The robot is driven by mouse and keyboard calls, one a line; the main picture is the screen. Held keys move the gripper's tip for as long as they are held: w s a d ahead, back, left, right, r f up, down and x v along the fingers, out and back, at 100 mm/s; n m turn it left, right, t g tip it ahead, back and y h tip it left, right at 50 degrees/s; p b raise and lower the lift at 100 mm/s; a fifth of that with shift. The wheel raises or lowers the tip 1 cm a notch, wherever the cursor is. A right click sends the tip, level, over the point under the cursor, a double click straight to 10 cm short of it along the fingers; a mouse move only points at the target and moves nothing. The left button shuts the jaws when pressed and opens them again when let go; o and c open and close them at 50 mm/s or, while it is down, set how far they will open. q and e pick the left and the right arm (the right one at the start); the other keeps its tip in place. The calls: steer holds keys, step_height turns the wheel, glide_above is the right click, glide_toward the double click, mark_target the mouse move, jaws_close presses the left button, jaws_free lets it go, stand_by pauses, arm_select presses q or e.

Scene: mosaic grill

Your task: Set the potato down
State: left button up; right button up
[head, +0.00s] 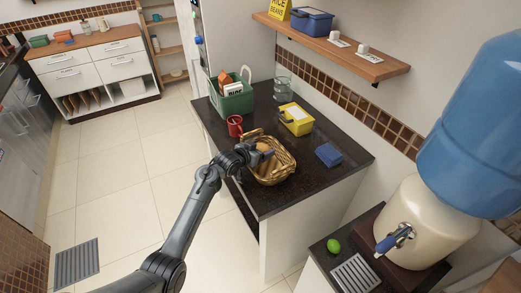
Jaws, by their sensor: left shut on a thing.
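My left gripper (258,154) reaches over the dark counter and is shut on a tan potato (264,147). The potato is at the gripper's tip, over the opening of a wicker basket (283,175) that stands near the counter's front edge. I cannot tell whether the potato touches the basket. The gripper hides part of the potato and of the basket's left side. My right gripper is not in view.
A red mug (235,126) stands just behind the basket. A green crate (232,101), a glass jar (282,89), a yellow container (297,120) and a blue box (328,155) stand around on the dark counter (305,180). A green lime (333,246) lies near the water dispenser (420,215).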

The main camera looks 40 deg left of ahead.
arm_select(q)
steer(key=shift+f, duration=0.65)
steer(key=o, duration=0.8)
steer(key=shift+f, duration=0.1)
steer(key=shift+o, duration=0.2)
steer(key=shift+f, duration=0.1)
steer(key=shift+r, duration=0.4)
steer(key=r+p+v, duration=0.1)
steer(key=p+v, duration=0.1)
steer(key=v, duration=1)
steer(key=shift+r, duration=0.15)
